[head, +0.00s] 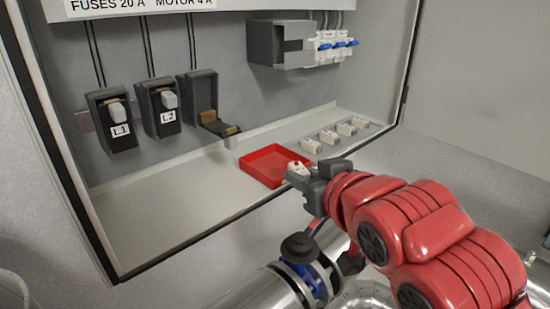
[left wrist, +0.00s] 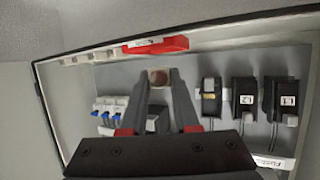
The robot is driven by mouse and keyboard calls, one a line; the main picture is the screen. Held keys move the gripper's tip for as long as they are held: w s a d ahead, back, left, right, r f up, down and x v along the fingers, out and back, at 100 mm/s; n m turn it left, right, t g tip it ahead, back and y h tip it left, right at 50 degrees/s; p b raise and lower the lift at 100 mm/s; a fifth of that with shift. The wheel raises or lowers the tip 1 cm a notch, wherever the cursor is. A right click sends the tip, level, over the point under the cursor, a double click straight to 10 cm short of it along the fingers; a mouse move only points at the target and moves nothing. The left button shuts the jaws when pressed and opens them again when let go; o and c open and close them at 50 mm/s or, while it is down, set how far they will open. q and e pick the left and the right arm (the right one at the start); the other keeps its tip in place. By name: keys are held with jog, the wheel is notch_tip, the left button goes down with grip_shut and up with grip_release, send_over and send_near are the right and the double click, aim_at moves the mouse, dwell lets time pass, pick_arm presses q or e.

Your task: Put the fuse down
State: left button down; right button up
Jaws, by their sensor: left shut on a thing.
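My left gripper (head: 306,178) is shut on a white fuse (head: 298,171), held at the front right of a shallow red tray (head: 247,175). The tray also shows in the left wrist view (left wrist: 168,44), beyond the fingertips, with a white label. The visible part of the tray floor is empty in the head view. I cannot tell whether the fuse is over the tray's edge or just beside it. My right gripper is not in view.
Fuse holders L1 (head: 118,120) and L2 (head: 162,108) are closed; the third holder (head: 205,105) hangs open. The cabinet floor left of the tray is clear (head: 165,205).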

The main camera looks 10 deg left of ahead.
pick_arm(q)
jog(key=p, duration=0.5)
send_over(278, 172)
jog(key=shift+s+f, duration=0.15)
jog(key=shift+f, duration=0.65)
notch_tip(278, 172, down, 3)
jog(key=shift+a+r+p, duration=0.1)
jog(key=shift+p, duration=0.9)
jog(key=shift+f, duration=0.25)
